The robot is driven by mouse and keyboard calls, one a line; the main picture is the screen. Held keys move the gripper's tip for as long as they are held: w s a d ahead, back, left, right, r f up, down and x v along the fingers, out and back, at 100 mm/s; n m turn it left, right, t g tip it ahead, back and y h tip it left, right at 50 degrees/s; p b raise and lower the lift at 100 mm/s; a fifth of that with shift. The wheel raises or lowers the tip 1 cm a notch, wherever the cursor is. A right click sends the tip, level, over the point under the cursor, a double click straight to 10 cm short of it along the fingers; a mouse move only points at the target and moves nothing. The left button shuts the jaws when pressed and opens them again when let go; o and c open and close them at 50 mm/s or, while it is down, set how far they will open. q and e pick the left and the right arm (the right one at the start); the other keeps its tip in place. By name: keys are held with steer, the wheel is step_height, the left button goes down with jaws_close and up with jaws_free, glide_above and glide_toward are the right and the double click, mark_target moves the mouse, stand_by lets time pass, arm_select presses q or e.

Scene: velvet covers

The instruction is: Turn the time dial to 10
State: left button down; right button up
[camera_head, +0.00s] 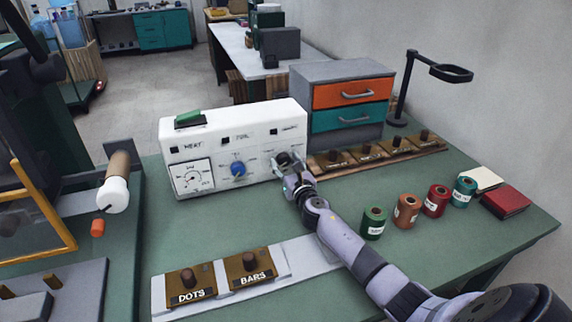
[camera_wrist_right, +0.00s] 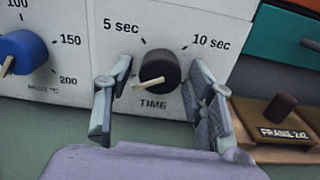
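The time dial (camera_wrist_right: 160,68) is a black round knob with a pale pointer on the white control box (camera_head: 205,140), above the word TIME. In the right wrist view its pointer is turned left and slightly down, away from both the "5 sec" mark at upper left and the "10 sec" mark at upper right. My right gripper (camera_wrist_right: 155,92) is open, with one finger on each side of the dial; I cannot tell whether either finger touches it. In the head view my right gripper (camera_head: 289,163) is at the box's right front and mostly hides the dial. My left gripper is not in view.
A blue heat dial (camera_head: 238,169) sits left of the time dial. Wooden frame blocks (camera_head: 372,150) and a drawer cabinet (camera_head: 345,72) stand to the right. Several thread spools (camera_head: 407,211) stand right of my arm. DOTS and BARS blocks (camera_head: 191,286) lie in front; green tabletop between is clear.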

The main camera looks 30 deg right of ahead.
steer(key=c, duration=1)
steer(key=shift+o, duration=0.2)
